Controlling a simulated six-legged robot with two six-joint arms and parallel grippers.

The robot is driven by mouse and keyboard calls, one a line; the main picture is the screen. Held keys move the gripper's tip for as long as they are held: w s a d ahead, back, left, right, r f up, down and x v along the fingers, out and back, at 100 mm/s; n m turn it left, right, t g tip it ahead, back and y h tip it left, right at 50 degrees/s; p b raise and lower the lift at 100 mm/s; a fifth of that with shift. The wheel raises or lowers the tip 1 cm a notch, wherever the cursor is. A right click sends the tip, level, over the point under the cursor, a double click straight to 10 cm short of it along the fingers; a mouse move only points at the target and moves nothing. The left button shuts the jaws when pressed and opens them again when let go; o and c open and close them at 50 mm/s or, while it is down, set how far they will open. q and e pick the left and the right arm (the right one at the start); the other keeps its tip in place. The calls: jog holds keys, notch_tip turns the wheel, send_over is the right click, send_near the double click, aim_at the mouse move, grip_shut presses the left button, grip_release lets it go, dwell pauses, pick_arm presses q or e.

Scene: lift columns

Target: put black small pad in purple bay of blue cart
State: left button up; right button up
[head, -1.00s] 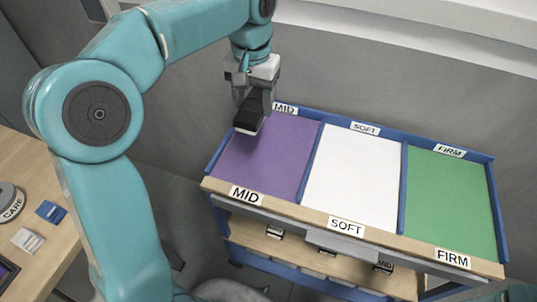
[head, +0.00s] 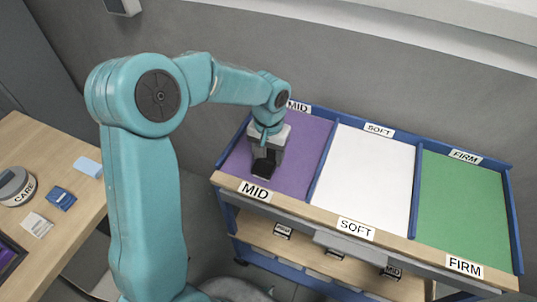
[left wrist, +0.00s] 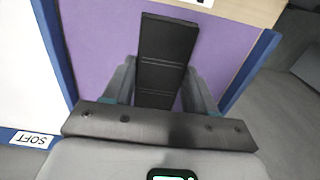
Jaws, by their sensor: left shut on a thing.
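The black small pad (left wrist: 166,50) is between the fingers of my left gripper (left wrist: 158,88), over the purple bay (left wrist: 103,40). In the head view, my left gripper (head: 266,160) is low over the front half of the purple bay (head: 305,160), with the dark pad (head: 264,163) in it. The jaws are shut on the pad. I cannot tell whether the pad touches the bay floor. The blue cart (head: 316,185) has purple, white and green bays, labelled MID, SOFT and FIRM. My right gripper is not in view.
The white bay (head: 365,180) and green bay (head: 465,215) are empty. Blue dividers and a wooden front edge bound the bays. A wooden table (head: 60,145) at left holds a CARE-marked round object (head: 15,187), a blue packet (head: 61,198) and small cards.

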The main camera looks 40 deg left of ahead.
aim_at(268, 157)
pick_arm(q)
jog(key=shift+f, duration=0.45)
jog(key=shift+f, duration=0.1)
jog(key=o, duration=1.4)
notch_tip(268, 157, up, 12)
jog(key=shift+r, duration=0.2)
jog(key=shift+s+f, duration=0.1)
